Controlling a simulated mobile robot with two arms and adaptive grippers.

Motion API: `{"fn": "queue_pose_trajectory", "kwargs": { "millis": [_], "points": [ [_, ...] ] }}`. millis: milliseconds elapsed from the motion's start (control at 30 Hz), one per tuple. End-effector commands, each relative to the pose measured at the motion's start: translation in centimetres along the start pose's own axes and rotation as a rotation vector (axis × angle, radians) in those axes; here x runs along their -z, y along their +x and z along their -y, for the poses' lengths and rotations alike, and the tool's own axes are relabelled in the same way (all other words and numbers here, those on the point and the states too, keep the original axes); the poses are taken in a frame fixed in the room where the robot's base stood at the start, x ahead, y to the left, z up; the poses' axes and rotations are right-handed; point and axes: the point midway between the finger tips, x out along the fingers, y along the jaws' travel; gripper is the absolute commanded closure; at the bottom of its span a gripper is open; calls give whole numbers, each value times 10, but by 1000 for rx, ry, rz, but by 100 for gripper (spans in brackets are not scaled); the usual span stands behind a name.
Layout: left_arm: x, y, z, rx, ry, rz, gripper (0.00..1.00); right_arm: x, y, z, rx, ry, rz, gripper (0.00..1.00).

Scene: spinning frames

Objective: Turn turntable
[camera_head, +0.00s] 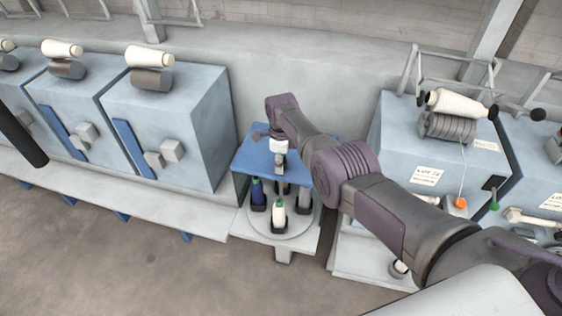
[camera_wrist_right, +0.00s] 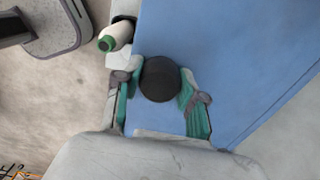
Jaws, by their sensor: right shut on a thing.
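The turntable (camera_head: 262,228) is a pale round disc low in the bay between the machines. It carries upright spools: a dark blue one (camera_head: 257,191), a white one with a green top (camera_head: 279,213) and a greyish one (camera_head: 304,199). A blue top panel (camera_head: 247,164) lies above it. My right gripper (camera_head: 280,160) reaches down over this panel. In the right wrist view, its green finger pads (camera_wrist_right: 160,92) are shut on a round black knob (camera_wrist_right: 160,79) above the blue panel (camera_wrist_right: 225,50). A white spool with a green end (camera_wrist_right: 116,37) shows beside it. My left gripper is out of view.
Blue machine boxes with cream cones stand on the left (camera_head: 165,120). Another machine (camera_head: 400,130) stands close on the right, with a cone, a thread and an orange ball (camera_head: 461,203). My right arm crosses in front of it. Open floor (camera_head: 100,260) lies in front.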

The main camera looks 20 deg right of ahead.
Motion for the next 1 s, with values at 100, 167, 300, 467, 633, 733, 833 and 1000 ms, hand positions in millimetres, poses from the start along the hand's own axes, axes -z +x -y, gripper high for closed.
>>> {"fn": "queue_pose_trajectory", "kwargs": {
  "millis": [100,167,300,467,633,733,833,1000],
  "points": [
    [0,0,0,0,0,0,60,0,-2,2,6,45,1,100],
    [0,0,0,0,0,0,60,0,-2,2,6,63,1,100],
    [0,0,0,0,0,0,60,0,-2,2,6,99,0,100],
    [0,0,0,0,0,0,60,1,-2,2,6,124,0,100],
    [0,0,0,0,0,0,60,1,-2,2,6,137,0,100],
    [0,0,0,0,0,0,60,1,-2,2,6,139,0,100],
    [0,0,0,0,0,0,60,1,-2,2,5,140,0,100],
    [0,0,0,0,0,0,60,1,-2,2,5,139,0,100]
  ]
}}
